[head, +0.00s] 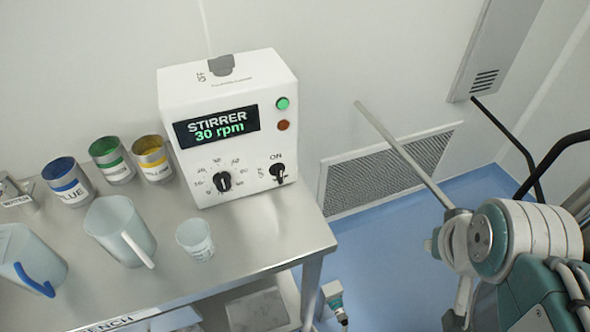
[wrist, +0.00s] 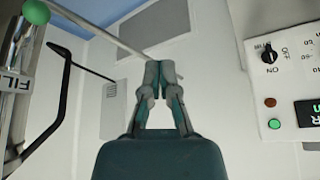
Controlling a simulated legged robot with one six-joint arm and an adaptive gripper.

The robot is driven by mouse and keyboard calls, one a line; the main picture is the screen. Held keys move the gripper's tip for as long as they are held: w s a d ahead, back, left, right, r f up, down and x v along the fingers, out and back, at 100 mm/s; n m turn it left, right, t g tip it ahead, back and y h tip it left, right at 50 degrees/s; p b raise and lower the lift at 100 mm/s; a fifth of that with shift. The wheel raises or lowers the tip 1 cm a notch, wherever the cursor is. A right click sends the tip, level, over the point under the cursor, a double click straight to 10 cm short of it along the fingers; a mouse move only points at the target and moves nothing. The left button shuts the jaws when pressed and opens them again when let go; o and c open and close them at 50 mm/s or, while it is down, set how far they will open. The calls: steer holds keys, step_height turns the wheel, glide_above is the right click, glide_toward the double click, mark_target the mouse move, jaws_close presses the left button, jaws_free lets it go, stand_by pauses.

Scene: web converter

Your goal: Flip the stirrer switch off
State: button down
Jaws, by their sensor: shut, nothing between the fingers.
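The white stirrer control box (head: 235,160) stands on the bench, its display (head: 217,126) reading "STIRRER 30 rpm". The black stirrer switch (head: 279,173) is at its lower right, under the word ON, and looks turned towards it. The switch also shows in the wrist view (wrist: 269,54), at the upper right. My gripper (wrist: 160,70) is shut and empty in the wrist view, well to the left of the switch and not touching the box. In the head view I cannot make out the fingertips.
A black dial (head: 222,182) sits left of the switch; green (head: 283,104) and red (head: 283,125) buttons are above. Paint cans, jugs and a cup (head: 195,240) stand on the steel bench (head: 262,240). A metal rod (head: 405,155) crosses right of the box. A green-knobbed lever (wrist: 37,12) is at left.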

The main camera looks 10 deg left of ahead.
mark_target(279, 174)
steer(key=w+a+f+g+y, duration=0.3)
steer(key=w+a+y, duration=0.1)
steer(key=a+y, duration=0.15)
steer(key=w+a+f+g+y, duration=0.4)
steer(key=a+y, duration=0.1)
steer(key=a, duration=0.1)
steer(key=w+f+m+t+y, duration=0.1)
steer(key=w+f+t+y, duration=0.1)
steer(key=w, duration=0.4)
steer(key=w+f+m+t+y, duration=0.1)
steer(key=w+f+t+y, duration=0.1)
steer(key=w+y, duration=0.3)
steer(key=shift+w+a+f+m+t, duration=0.15)
steer(key=shift+w+f+m+t, duration=0.25)
steer(key=shift+w+t, duration=0.5)
steer(key=shift+a, duration=0.1)
